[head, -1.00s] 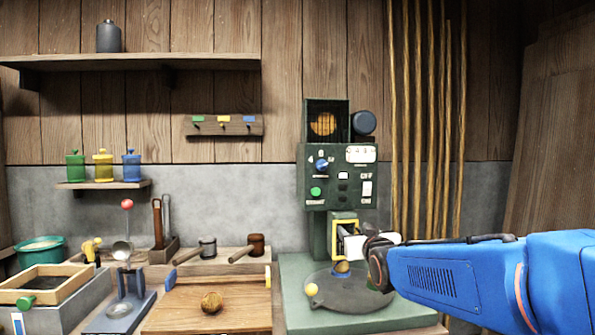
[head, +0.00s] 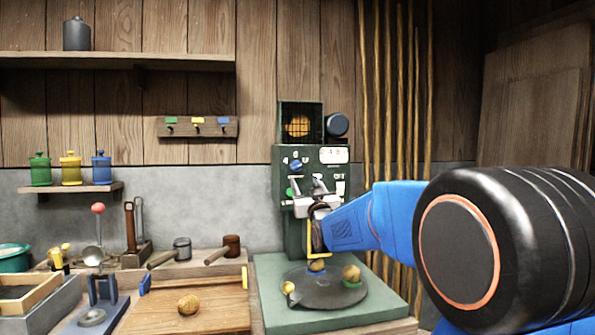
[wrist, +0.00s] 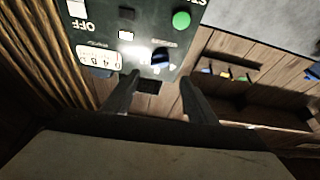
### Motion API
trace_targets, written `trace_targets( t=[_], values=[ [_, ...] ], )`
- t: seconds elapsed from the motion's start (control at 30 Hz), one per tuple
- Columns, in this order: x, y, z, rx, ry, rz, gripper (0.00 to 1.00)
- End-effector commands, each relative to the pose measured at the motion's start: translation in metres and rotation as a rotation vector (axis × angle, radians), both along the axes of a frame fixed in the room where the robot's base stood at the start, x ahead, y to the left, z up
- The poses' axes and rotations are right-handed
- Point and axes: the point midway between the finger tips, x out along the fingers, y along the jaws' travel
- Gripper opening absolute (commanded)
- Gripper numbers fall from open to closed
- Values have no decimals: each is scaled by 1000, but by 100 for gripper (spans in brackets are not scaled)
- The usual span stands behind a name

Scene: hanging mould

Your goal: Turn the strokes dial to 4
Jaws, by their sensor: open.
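The blue strokes dial (head: 296,166) sits at the upper left of the green machine's control panel (head: 315,158). Marks that look like 4, 6 and 8 stand around it; its exact setting is too small to read. In the wrist view the dial (wrist: 162,58) is dark blue, beyond the fingertips and roughly between them. My gripper (head: 308,187) is in front of the panel, just below and right of the dial. In the wrist view my gripper (wrist: 158,82) is open, its two dark fingers apart with nothing between them. It appears clear of the dial.
A green button (wrist: 181,19), a white number display (wrist: 100,60) and an OFF switch (wrist: 76,8) share the panel. Below are a round plate (head: 325,290) with small balls and a wooden board (head: 215,300). Vertical poles (head: 395,120) stand right of the machine.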

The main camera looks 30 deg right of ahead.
Motion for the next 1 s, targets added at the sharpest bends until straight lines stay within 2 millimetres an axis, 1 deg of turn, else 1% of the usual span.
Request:
trace_targets(
  t=[0.03,0.2,0.5,0.7,1.0],
  values=[
    [9,-2,3,0,1,0,52],
    [36,-9,14,0,1,0,52],
    [78,-19,32,1,1,0,52],
    [92,-23,38,0,1,0,52],
    [94,-24,40,0,1,0,52]
  ],
)
